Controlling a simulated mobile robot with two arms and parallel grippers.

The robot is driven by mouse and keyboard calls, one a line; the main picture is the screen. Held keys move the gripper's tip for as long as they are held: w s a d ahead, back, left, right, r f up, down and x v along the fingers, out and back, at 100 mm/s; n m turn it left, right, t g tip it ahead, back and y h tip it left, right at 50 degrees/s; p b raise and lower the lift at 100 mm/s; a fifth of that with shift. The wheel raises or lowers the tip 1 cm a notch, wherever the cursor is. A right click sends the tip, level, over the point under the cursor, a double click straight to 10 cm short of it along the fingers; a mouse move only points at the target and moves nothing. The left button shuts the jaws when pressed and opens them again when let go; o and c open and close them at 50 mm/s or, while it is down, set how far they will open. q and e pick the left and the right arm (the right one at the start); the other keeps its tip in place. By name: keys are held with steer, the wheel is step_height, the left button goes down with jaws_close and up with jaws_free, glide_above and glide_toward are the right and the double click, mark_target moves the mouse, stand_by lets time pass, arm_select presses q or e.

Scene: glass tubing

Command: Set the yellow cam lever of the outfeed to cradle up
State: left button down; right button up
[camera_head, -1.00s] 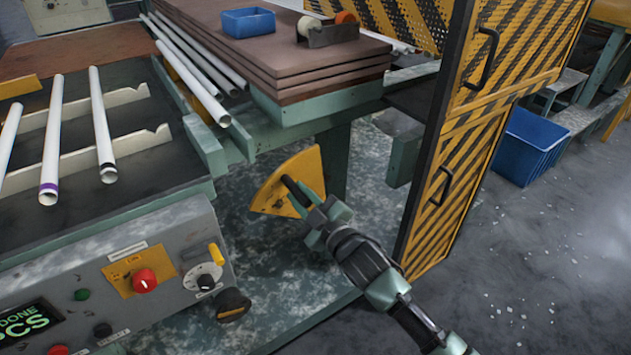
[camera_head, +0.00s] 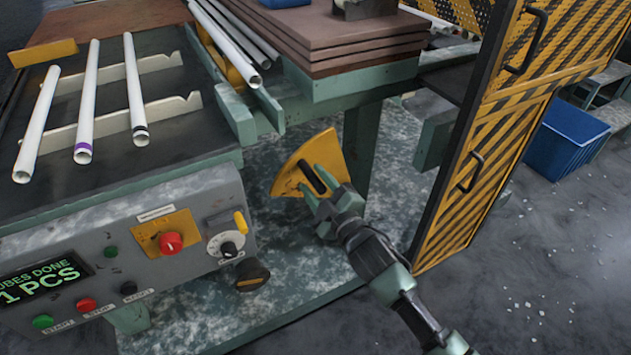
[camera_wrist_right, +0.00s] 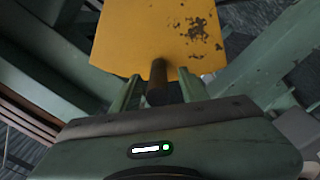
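The outfeed's cam lever is a yellow fan-shaped plate (camera_head: 292,172) with a short black handle (camera_head: 311,176), below the bench end in the head view. In the right wrist view the worn yellow plate (camera_wrist_right: 150,35) fills the top middle, and the black handle (camera_wrist_right: 158,78) points toward me. My right gripper (camera_head: 318,186) is at the handle with a finger on each side. In the wrist view (camera_wrist_right: 158,90) gaps show between the handle and both fingers, so it is open around it. My left gripper is not in view.
A control panel (camera_head: 190,270) with a red knob, a dial and a black knob (camera_head: 252,274) stands left of the lever. White tubes (camera_head: 88,100) lie on the rack above. A yellow-black striped guard (camera_head: 490,165) stands close on the right. A green leg (camera_head: 362,140) is behind the lever.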

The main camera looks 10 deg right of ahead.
mark_target(324, 195)
steer(key=shift+s+d, duration=0.1)
steer(key=shift+s, duration=0.05)
steer(key=v, duration=0.7)
steer(key=shift+s+r+p, duration=0.1)
steer(key=shift+s+p, duration=0.1)
steer(key=shift+p, duration=0.1)
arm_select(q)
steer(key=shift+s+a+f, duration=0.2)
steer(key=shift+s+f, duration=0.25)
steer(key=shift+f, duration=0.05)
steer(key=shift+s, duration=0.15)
